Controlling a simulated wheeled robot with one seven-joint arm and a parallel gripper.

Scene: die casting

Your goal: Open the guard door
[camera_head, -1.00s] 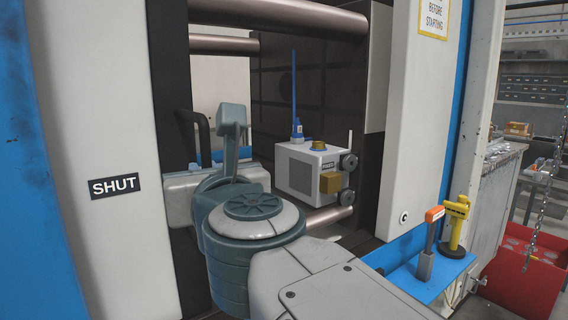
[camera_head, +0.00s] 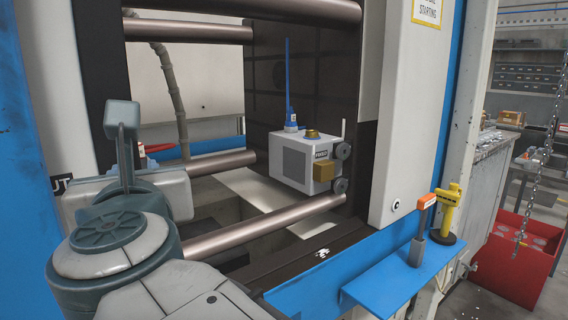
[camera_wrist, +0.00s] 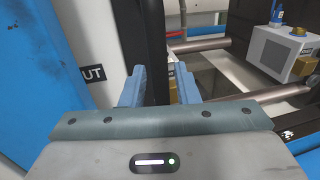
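The guard door (camera_head: 45,95) is the pale panel at the left of the head view, with a dark edge strip. Its label, partly hidden and reading "UT", also shows on the door in the wrist view (camera_wrist: 112,30). A wide opening stands to the right of the door. My gripper (camera_wrist: 159,88) is at the door's dark edge, its two blue-grey fingers on either side of a dark upright bar, which appears to be the door handle. In the head view the handle and fingertips are hidden behind my wrist.
Inside the opening are thick round bars (camera_head: 270,222) and a white box unit (camera_head: 290,160) with a blue rod. A blue shelf (camera_head: 385,288) at the right front carries an orange-handled tool (camera_head: 420,230) and a yellow device (camera_head: 447,212). A red bin (camera_head: 515,250) stands farther right.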

